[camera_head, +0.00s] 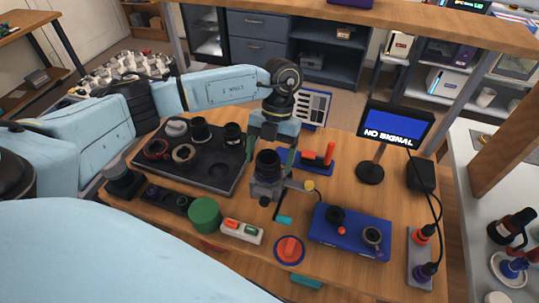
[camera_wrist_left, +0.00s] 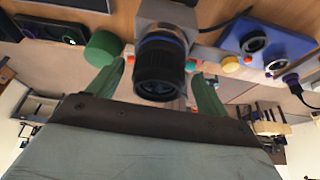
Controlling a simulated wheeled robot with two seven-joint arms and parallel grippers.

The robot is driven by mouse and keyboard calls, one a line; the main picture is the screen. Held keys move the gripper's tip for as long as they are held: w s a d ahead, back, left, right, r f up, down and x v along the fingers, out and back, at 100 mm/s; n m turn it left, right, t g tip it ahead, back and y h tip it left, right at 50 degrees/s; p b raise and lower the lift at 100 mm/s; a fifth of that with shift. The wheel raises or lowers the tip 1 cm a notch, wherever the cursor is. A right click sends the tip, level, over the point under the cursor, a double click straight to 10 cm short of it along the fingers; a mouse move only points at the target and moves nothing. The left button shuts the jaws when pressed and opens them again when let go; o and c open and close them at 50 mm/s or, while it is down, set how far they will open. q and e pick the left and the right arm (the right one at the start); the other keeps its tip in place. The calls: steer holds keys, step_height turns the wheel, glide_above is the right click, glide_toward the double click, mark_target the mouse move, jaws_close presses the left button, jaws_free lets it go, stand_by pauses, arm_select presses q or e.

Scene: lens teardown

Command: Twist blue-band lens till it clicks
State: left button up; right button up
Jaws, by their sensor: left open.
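The blue-band lens (camera_wrist_left: 160,68) is a dark ribbed barrel with a blue ring near its base, mounted on a grey camera body (camera_wrist_left: 165,14). In the head view the lens (camera_head: 268,163) stands upright on the grey body (camera_head: 266,188) near the middle of the table. My left gripper (camera_head: 271,150) is above it, with its green fingers pointing down. In the wrist view my left gripper (camera_wrist_left: 158,88) is open, one finger on each side of the lens, with gaps visible. My right gripper is not in view.
A dark tray (camera_head: 222,172) with several lens parts lies left. A green cylinder (camera_head: 205,214), a switch box (camera_head: 242,231) and a red knob (camera_head: 289,249) are in front. A blue box (camera_head: 350,236) is front right; a monitor (camera_head: 394,127) stands back right.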

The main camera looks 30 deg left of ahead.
arm_select(q)
steer(key=v, duration=1.3)
steer(key=shift+r, duration=0.2)
